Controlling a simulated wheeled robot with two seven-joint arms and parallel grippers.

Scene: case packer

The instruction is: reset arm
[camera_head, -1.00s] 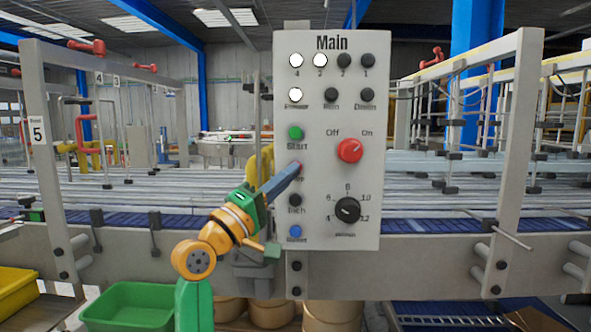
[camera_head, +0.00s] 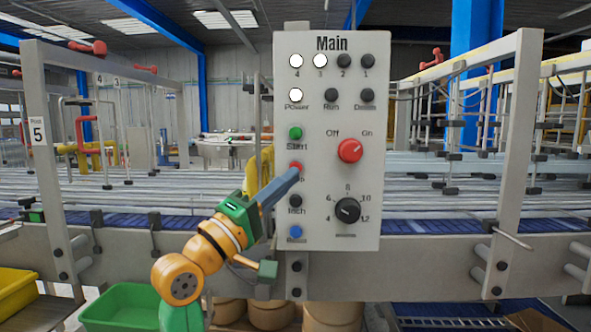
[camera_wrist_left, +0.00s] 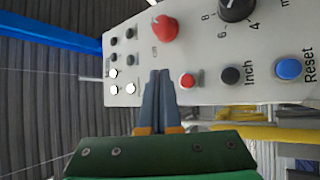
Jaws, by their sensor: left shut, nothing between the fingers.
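The grey control panel titled Main (camera_head: 320,225) stands upright in the middle of the head view. My left gripper (camera_head: 296,172) reaches up from the lower left, its blue-grey fingers shut and empty. In the head view the tips overlap the lower edge of the red button (camera_head: 295,166) below the green Start button (camera_head: 295,133). In the left wrist view the fingertips (camera_wrist_left: 160,74) are beside the red button (camera_wrist_left: 187,80), apart from it. The Start button is hidden there. My right gripper is in neither view.
The panel has lit lamps, a red Off/On knob (camera_head: 350,150), a black dial (camera_head: 347,209) and a blue Reset button (camera_head: 295,231). A conveyor (camera_head: 450,222) runs behind it. A green bin (camera_head: 125,305) stands at lower left.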

